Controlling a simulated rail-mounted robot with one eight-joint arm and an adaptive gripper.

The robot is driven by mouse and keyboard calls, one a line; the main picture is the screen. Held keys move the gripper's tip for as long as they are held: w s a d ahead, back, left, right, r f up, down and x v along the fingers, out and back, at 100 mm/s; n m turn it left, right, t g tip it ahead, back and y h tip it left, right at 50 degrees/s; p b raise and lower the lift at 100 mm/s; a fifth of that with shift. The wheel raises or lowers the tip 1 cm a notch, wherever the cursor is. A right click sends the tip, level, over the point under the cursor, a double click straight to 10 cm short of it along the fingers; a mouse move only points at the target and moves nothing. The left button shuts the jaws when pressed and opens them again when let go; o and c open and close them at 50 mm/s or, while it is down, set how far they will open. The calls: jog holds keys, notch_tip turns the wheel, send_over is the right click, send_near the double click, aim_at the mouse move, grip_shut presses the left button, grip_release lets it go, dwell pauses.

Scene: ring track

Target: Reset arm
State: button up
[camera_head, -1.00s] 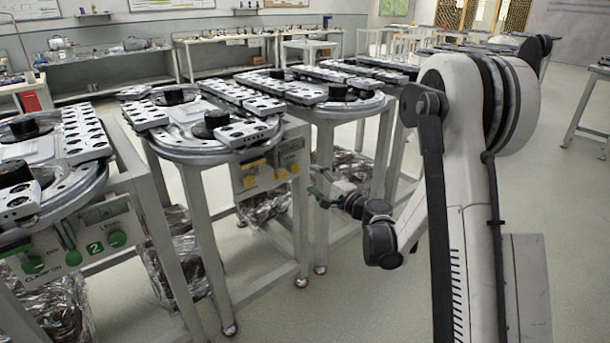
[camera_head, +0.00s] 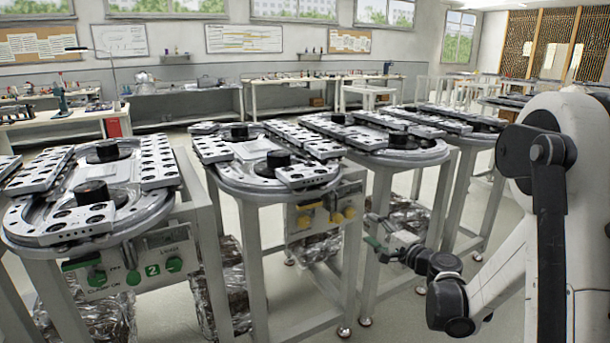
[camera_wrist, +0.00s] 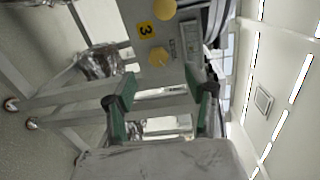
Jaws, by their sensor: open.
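My arm stands at the right of the head view, its forearm reaching down and to the left. My gripper (camera_head: 374,238) is at its end, small in that view, in front of the table legs and below the table tops. In the wrist view my gripper (camera_wrist: 161,98) shows two green fingers spread wide apart with nothing between them. The wrist picture is turned sideways. Beyond the fingers is a panel (camera_wrist: 165,38) with a yellow "3" label and yellow knobs.
Round-ended track tables stand in a row: one with a green "2" panel (camera_head: 47,235) at left, a middle one (camera_head: 250,184) and another (camera_head: 423,157) to its right. Crumpled foil (camera_head: 322,245) lies beneath. Workbenches (camera_head: 292,81) line the back wall. Floor shows between the tables.

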jog(key=s+a+r+n+g+h, duration=0.1)
jog(key=s+a+r+n+g, duration=0.25)
jog(key=s, duration=0.35)
jog(key=s+a+r+n+g+h, duration=0.1)
jog(key=s+a+r+n+g, duration=0.1)
jog(key=s+a+r+n, duration=0.45)
jog(key=s+d+f+n+g+h, duration=0.1)
jog(key=s+d+f+h, duration=0.1)
jog(key=s, duration=0.6)
jog(key=s+d+f+n+g+h, duration=0.1)
jog(key=s+d+h, duration=0.1)
jog(key=s, duration=0.7)
jog(key=s+d+f+n+g+h, duration=0.1)
jog(key=s+d+f+h, duration=0.1)
jog(key=s, duration=0.6)
notch_tip(320, 180, up, 17)
jog(key=p, duration=1.6)
jog(key=shift+s+p, duration=0.2)
jog(key=shift+p, duration=0.1)
jog(key=shift+d+f, duration=0.1)
jog(key=shift+d, duration=0.05)
